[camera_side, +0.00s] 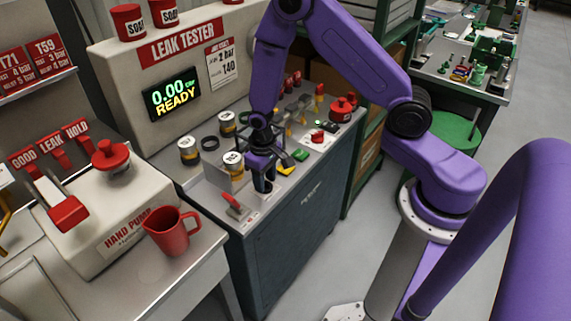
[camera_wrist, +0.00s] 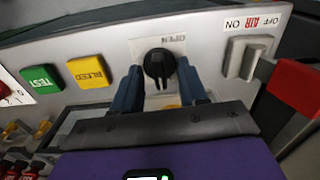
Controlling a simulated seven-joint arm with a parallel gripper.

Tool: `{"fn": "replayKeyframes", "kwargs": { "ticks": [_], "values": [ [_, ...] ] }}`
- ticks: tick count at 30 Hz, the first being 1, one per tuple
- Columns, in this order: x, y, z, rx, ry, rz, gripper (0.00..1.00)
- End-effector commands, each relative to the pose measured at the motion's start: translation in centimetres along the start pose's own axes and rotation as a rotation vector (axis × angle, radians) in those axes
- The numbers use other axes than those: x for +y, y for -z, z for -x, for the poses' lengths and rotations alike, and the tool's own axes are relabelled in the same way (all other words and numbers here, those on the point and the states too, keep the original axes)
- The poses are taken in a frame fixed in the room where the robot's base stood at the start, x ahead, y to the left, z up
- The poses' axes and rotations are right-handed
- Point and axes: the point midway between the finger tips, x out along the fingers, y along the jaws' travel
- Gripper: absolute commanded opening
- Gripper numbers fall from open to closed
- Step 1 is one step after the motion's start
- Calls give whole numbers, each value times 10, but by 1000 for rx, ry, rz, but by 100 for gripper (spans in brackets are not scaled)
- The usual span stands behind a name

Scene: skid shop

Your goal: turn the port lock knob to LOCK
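The port lock knob (camera_wrist: 159,64) is a black round knob on a pale plate in the wrist view. The word OPEN, upside down, is printed just above it in that picture. No LOCK mark shows. My gripper (camera_wrist: 160,84) has its two dark blue fingers apart, one on each side of the knob; I cannot tell whether they touch it. In the side view my gripper (camera_side: 262,178) points down at the front edge of the grey bench top, and hides the knob there.
A yellow BLEED button (camera_wrist: 87,71) and green TEST button (camera_wrist: 39,78) lie left of the knob in the wrist view. An AIR switch (camera_wrist: 243,57) with a red handle is on the right. The leak tester display (camera_side: 172,93) reads 0.00, READY. A red jug (camera_side: 171,232) stands nearby.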

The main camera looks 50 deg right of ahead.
Motion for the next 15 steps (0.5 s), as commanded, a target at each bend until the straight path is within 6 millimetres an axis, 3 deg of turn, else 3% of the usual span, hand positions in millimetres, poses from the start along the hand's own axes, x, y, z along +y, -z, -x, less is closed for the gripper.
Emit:
{"fn": "replayKeyframes", "kwargs": {
  "ticks": [15],
  "values": [
    [0,0,36,0,0,1,43]
  ]
}}
